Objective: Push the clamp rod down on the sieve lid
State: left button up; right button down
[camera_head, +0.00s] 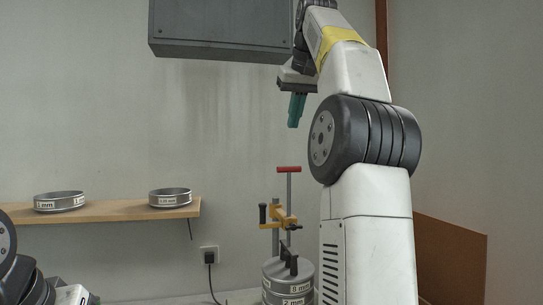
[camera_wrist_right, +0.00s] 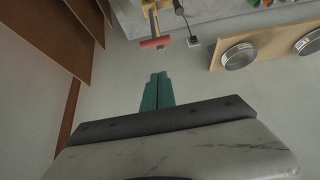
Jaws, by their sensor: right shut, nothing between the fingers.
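The clamp rod (camera_head: 289,186) stands upright with a red T-handle on top, held in a yellow clamp bracket (camera_head: 281,218) on a grey post. Below it is the stack of sieves (camera_head: 288,284), labelled 8 mm and 2 mm, with a dark piece on top of the lid. My right gripper (camera_head: 293,124) has teal fingers, pointing down, shut and empty, well above the red handle and apart from it. In the right wrist view the fingers (camera_wrist_right: 160,76) are together, and the red handle (camera_wrist_right: 155,43) shows beyond their tips. My left gripper is not in view.
A wooden shelf (camera_head: 110,212) on the left wall holds two loose sieves (camera_head: 60,201) (camera_head: 170,197). A grey box (camera_head: 220,30) hangs on the wall near the right gripper. A plug sits in a wall socket (camera_head: 209,256). A brown panel (camera_head: 455,255) stands at right.

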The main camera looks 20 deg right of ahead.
jog(key=x, duration=0.6)
jog(key=shift+w+f, duration=0.15)
jog(key=shift+f, duration=0.2)
jog(key=shift+s+f, duration=0.1)
jog(key=shift+f, duration=0.95)
jog(key=shift+s+f, duration=0.15)
jog(key=shift+f, duration=0.85)
jog(key=shift+s+f, duration=0.15)
jog(key=shift+f, duration=0.5)
jog(key=v, duration=0.8)
jog(key=s+a+f+y, duration=0.1)
jog(key=s+a+f, duration=0.3)
jog(key=f, duration=0.6)
jog(key=s+a+f, duration=0.5)
jog(key=s+f, duration=0.4)
jog(key=f, duration=0.2)
jog(key=s+a+f+n+y, duration=0.1)
jog(key=s+a+f, duration=0.4)
jog(key=f, duration=0.5)
jog(key=shift+s+f+g+y, duration=0.3)
jog(key=shift+s+f, duration=0.1)
jog(key=shift+s, duration=0.5)
